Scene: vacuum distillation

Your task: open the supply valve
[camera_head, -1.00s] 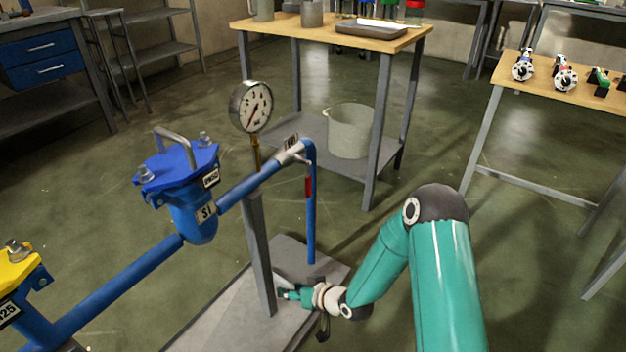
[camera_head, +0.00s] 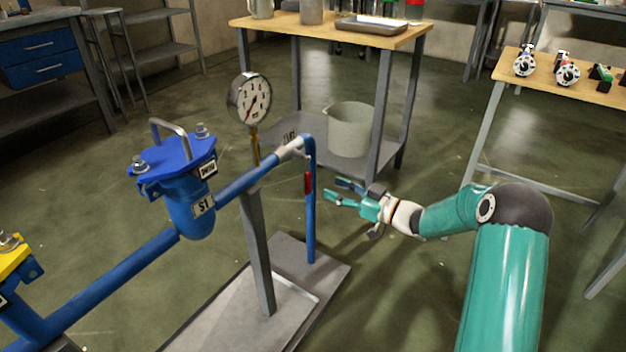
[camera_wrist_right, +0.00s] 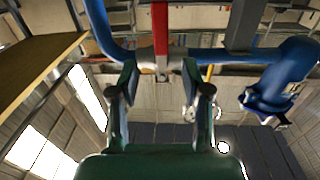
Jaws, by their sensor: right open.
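The supply valve appears as a pale metal fitting (camera_head: 291,149) near the top bend of the blue pipe. Its red lever (camera_head: 308,183) lies along the vertical drop of the pipe, parallel to it. The lever also shows in the right wrist view (camera_wrist_right: 160,28), upright, above and between the fingertips. My right gripper (camera_head: 341,191) is open and empty, just right of the lever and at about its height, with fingers pointing left. In the right wrist view its fingers (camera_wrist_right: 164,88) are spread and I see nothing held between them. My left gripper is not in view.
A grey base plate (camera_head: 330,273) lies below. A bench with a white bucket (camera_head: 350,130) stands behind. Open floor lies right of the pipe.

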